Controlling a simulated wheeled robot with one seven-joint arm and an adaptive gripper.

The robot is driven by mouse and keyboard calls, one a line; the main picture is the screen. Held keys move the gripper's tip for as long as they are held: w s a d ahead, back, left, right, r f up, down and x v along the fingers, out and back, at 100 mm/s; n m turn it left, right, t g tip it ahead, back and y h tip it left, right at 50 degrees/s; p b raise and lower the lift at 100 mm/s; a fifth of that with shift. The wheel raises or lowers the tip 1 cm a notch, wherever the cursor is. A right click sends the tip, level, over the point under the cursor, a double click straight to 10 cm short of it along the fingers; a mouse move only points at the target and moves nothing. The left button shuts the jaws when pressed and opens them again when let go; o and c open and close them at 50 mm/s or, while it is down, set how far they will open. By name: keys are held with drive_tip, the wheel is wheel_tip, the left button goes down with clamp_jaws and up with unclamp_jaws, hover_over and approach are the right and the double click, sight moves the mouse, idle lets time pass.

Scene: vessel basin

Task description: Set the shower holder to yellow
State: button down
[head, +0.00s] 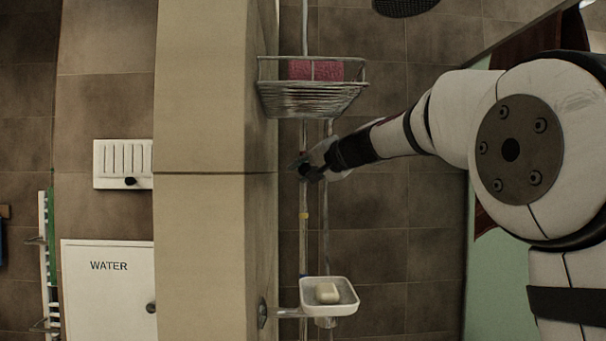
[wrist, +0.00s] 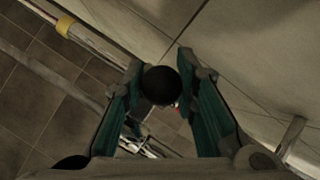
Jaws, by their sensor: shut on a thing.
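My gripper (head: 310,168) is at the upright shower rail (head: 303,250), with its teal fingers closed on the round black knob of the shower holder (wrist: 160,87). In the head view the holder is mostly hidden by my gripper. A yellow band (head: 303,215) is on the rail below my gripper, apart from the holder. The same band shows at the upper left in the wrist view (wrist: 65,25).
A wire basket (head: 312,98) with a pink block (head: 315,70) hangs above my gripper. A white soap dish (head: 327,309) with soap (head: 327,292) is below. A tiled wall corner (head: 215,220) stands close at the left. The rail between gripper and dish looks clear.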

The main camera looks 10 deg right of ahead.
drive_tip(key=f+b, duration=1)
drive_tip(key=b, duration=0.1)
drive_tip(key=f+b, duration=0.5)
drive_tip(key=shift+w+d+b, duration=0.15)
drive_tip(key=shift+d+b, duration=0.15)
drive_tip(key=c, duration=1.3)
unclamp_jaws()
drive_tip(key=shift+w+f, duration=0.1)
drive_tip(key=shift+a, duration=0.1)
drive_tip(key=shift+s, duration=0.2)
approach(305, 231)
drive_tip(key=s, duration=0.2)
drive_tip(key=s+r, duration=0.1)
drive_tip(key=s, duration=0.2)
drive_tip(key=shift+s+a+r, duration=0.15)
